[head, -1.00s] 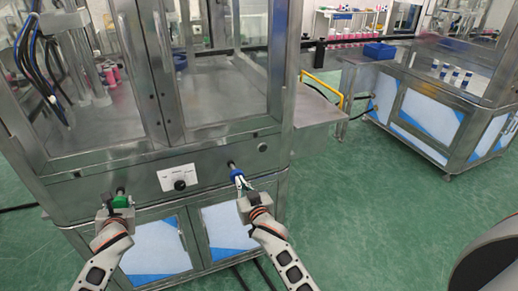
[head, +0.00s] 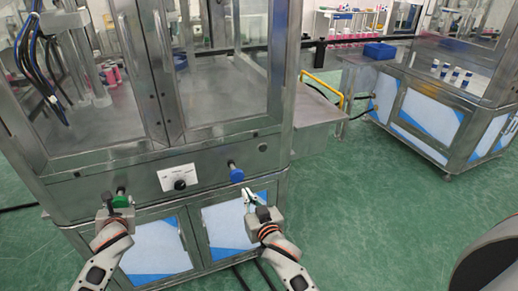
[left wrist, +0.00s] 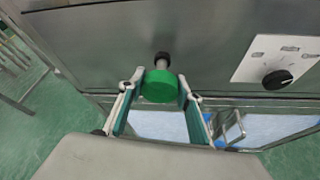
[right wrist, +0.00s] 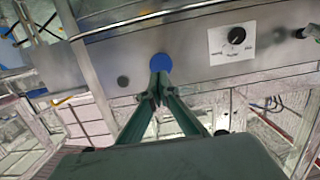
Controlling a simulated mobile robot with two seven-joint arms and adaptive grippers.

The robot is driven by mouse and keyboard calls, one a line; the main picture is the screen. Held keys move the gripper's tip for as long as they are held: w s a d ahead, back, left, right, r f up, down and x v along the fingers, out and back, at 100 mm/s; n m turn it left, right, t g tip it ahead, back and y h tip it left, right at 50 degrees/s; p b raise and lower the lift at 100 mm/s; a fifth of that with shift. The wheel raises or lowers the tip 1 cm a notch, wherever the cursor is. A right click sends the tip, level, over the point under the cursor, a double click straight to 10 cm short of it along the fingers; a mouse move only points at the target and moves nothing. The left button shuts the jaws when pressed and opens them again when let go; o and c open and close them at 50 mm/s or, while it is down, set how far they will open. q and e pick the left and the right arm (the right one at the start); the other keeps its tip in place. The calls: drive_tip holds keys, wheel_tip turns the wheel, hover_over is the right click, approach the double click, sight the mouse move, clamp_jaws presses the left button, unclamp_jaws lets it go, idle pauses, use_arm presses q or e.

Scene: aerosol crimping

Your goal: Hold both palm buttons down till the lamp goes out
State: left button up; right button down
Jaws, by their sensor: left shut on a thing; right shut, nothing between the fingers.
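The green palm button (head: 120,201) is on a dark stem on the left of the steel machine front. My left gripper (left wrist: 158,93) is shut on the green button, a finger on each side. The blue palm button (head: 236,175) stands out from the panel further right. My right gripper (head: 247,192) is shut and empty, its tips just below and in front of the blue button, with a gap in the head view. In the right wrist view the fingertips overlap the lower edge of the blue button (right wrist: 160,65). A small dark round fitting (head: 262,147) shows no glow; I cannot tell if it is the lamp.
A white plate with a black knob (head: 180,184) sits between the buttons. Blue-and-white cabinet doors (head: 155,247) are below the panel. A yellow rail (head: 323,88) and a second machine (head: 418,112) stand to the right. Green floor is open at the front right.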

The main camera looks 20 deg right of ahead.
use_arm(q)
drive_tip(key=shift+a+r, duration=0.1)
drive_tip(key=shift+a, duration=0.05)
use_arm(e)
drive_tip(key=shift+s+r, duration=0.15)
drive_tip(key=shift+s, duration=0.85)
use_arm(q)
drive_tip(key=o, duration=1.2)
use_arm(e)
drive_tip(key=shift+w, duration=0.1)
use_arm(q)
drive_tip(key=v, duration=1.2)
